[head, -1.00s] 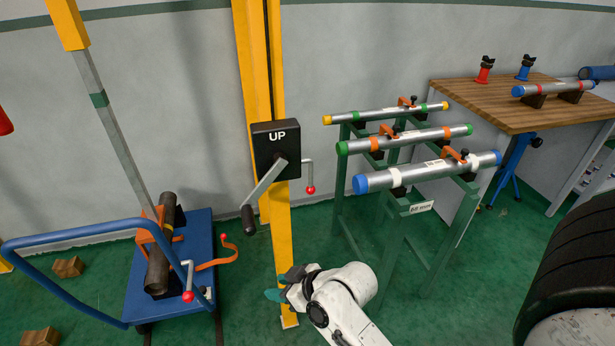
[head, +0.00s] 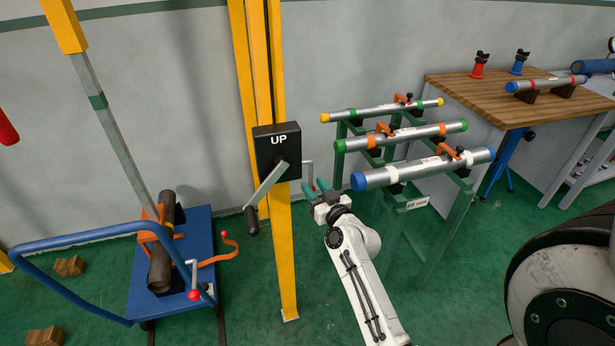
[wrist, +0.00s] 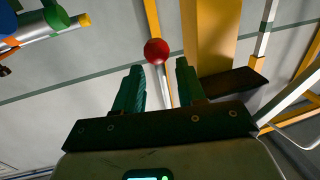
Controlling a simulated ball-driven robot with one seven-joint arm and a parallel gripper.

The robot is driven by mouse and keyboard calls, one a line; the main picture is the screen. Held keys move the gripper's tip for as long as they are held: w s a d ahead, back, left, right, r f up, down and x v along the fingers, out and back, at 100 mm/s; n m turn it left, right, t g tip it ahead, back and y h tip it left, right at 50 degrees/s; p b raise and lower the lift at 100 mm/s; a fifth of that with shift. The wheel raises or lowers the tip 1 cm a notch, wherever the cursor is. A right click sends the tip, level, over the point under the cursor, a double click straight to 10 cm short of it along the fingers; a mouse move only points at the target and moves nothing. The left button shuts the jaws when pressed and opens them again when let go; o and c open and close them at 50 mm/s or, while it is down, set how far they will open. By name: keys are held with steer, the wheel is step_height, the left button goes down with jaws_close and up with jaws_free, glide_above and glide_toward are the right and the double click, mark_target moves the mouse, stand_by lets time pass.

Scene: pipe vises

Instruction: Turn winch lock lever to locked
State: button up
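The winch box (head: 277,150), black and marked UP, is fixed to the yellow post. Its lock lever (head: 308,168) is a thin grey bent rod on the box's right side, hanging down. Its red ball knob is mostly hidden by my gripper (head: 322,190) in the head view. In the wrist view the red ball (wrist: 156,51) shows clearly, just beyond and between the fingertips. My gripper (wrist: 159,70) is open with green fingers apart and nothing visibly held. Whether a finger touches the ball I cannot tell.
The winch crank (head: 265,190) with a black handle hangs at the box's lower left. A green rack (head: 400,215) with several pipes stands close right of my gripper. A blue cart (head: 195,245) with a dark pipe is at left. A wooden workbench (head: 545,110) is at back right.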

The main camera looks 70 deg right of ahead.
steer(key=shift+p+x, duration=0.3)
steer(key=shift+x, duration=1.95)
steer(key=shift+a+f, duration=0.1)
jaws_close()
